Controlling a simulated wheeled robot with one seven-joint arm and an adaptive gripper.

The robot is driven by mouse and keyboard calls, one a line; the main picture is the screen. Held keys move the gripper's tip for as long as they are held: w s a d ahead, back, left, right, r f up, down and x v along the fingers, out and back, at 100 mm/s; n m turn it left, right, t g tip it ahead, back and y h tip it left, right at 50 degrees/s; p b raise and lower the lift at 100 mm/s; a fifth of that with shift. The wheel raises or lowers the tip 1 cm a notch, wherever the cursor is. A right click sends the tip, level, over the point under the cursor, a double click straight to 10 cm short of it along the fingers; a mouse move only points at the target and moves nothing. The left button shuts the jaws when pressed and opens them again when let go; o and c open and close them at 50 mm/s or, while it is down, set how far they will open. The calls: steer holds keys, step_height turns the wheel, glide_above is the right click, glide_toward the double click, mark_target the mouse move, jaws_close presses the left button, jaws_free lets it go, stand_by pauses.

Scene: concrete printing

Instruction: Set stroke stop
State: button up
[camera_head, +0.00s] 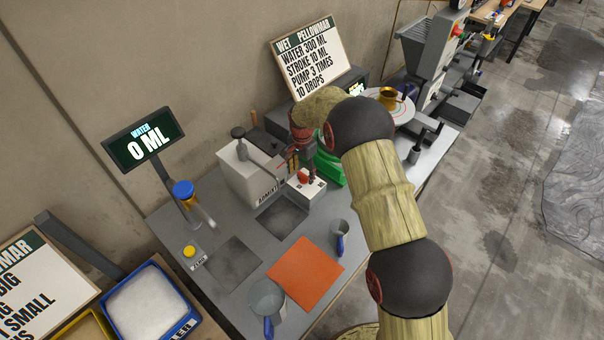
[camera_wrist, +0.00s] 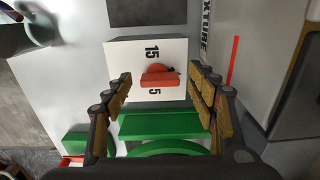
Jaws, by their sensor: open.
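The stroke stop is a white block (camera_wrist: 178,55) with a red knob (camera_wrist: 160,79) in the wrist view. The knob's bar lies level across the face, between the printed numbers 15 above and 5 below. In the head view the red knob (camera_head: 304,176) sits on the small white block (camera_head: 310,190) beside the white admixture dispenser (camera_head: 243,172). My gripper (camera_wrist: 160,82) is open, with one finger on each side of the knob and visible gaps to it. I cannot tell its exact height above the knob.
A board (camera_head: 310,58) reads stroke 10 ml. The water display (camera_head: 145,143) reads 0 ml. A small cup (camera_head: 340,230), a larger jug (camera_head: 267,297) and an orange mat (camera_head: 305,272) occupy the table's front.

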mark_target(302, 174)
step_height(302, 174, up, 11)
steer(key=shift+r, duration=0.15)
stand_by(0.7)
steer(key=s+d+f+n, duration=0.1)
steer(key=s+f+n, duration=0.2)
steer(key=s+n, duration=0.2)
steer(key=s+d+r+n+t+b, duration=0.1)
steer(key=s+d+r+t+b, duration=0.1)
steer(key=s, duration=1)
steer(key=s+d+r+n+t+b, duration=0.1)
steer(key=s+d+r+b, duration=0.4)
steer(key=s, duration=0.7)
steer(key=s+d+r+n+t+b, duration=0.2)
steer(key=s+d+r+b, duration=0.2)
steer(key=s, duration=0.9)
steer(key=shift+d+r+t, duration=0.3)
steer(key=shift+d+r, duration=1.2)
steer(key=shift+r, duration=0.6)
